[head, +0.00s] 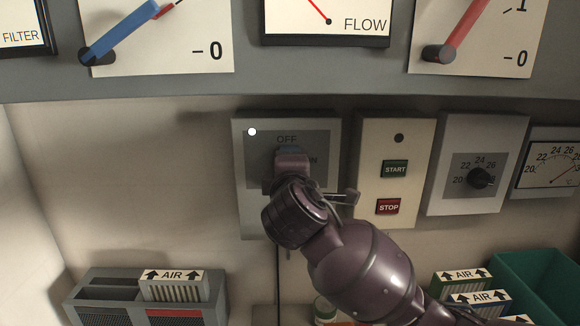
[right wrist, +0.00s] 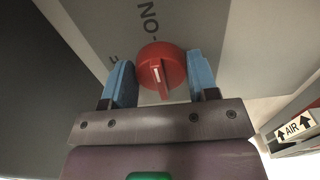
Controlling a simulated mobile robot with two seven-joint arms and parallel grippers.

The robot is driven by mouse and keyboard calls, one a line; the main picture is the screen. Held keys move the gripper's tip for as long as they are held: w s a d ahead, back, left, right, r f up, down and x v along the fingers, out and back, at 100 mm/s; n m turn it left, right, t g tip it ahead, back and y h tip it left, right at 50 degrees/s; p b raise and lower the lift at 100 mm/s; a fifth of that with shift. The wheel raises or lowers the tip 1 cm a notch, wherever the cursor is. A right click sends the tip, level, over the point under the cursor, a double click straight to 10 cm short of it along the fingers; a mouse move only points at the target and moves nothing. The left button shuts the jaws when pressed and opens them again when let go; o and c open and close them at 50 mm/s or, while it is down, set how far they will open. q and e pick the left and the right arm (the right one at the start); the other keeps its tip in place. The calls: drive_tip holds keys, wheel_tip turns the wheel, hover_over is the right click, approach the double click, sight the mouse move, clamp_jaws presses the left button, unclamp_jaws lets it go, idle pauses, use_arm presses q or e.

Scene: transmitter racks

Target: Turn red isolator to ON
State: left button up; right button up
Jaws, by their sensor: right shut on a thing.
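The isolator panel (head: 250,215) is a pale box with a grey plate, mounted on the wall in the middle of the head view. OFF is printed at the top of its plate and a partly covered ON at the right. My right gripper (head: 291,160) hides the knob there. In the right wrist view, the red isolator knob (right wrist: 161,66) sits between the blue fingers of my right gripper (right wrist: 161,82), which is shut on it. A white mark on the knob runs roughly up and down, with ON above it. My left gripper is not in view.
Right of the isolator are a START/STOP panel (head: 395,125), a dial box (head: 478,135) and a gauge (head: 549,165). Gauges line the ledge above. A grey box with an AIR filter (head: 175,285) stands lower left; a green bin (head: 540,275) stands lower right.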

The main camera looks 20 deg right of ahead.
drive_tip(key=shift+f, duration=0.1)
drive_tip(key=o, duration=0.9)
drive_tip(key=b+v, duration=0.1)
drive_tip(key=v, duration=1)
drive_tip(key=shift+w, duration=0.1)
